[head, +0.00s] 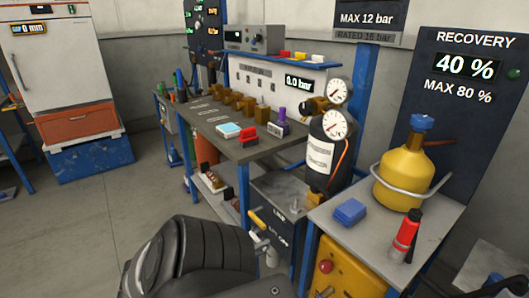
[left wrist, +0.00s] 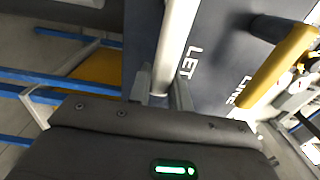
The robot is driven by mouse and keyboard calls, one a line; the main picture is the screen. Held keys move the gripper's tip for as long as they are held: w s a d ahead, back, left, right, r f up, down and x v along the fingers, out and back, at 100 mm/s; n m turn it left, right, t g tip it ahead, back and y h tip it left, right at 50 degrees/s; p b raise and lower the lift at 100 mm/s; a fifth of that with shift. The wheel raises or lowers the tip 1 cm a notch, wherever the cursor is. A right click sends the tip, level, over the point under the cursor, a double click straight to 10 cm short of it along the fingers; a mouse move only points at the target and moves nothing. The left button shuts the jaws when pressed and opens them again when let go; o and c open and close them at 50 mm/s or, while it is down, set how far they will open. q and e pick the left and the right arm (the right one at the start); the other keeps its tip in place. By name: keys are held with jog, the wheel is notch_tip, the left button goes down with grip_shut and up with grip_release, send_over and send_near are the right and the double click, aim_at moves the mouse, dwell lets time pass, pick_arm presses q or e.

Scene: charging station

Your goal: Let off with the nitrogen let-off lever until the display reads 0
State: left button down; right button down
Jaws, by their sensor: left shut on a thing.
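The nitrogen let-off lever (left wrist: 176,40) is a pale grey bar beside the "LET" lettering in the left wrist view. My left gripper (left wrist: 161,88) is shut on it, one finger on each side. In the head view my dark left arm fills the bottom middle and hides most of the grip. A yellow lever (head: 257,218) stands by the "LINE" lettering; it also shows in the left wrist view (left wrist: 278,68), apart from my fingers. The display (head: 299,83) on the white back panel reads 0.0 bar. My right gripper is not in view.
A yellow recovery bottle (head: 405,172), blue box (head: 349,211) and red bottle (head: 405,237) stand on the right table. Floor at left is clear.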

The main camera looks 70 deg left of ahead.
pick_arm(q)
jog(key=c, duration=1.3)
grip_release()
jog(key=shift+f, duration=0.1)
jog(key=shift+s, duration=0.1)
jog(key=v, duration=1)
jog(key=shift+s+d, duration=0.15)
jog(key=shift+s, duration=0.15)
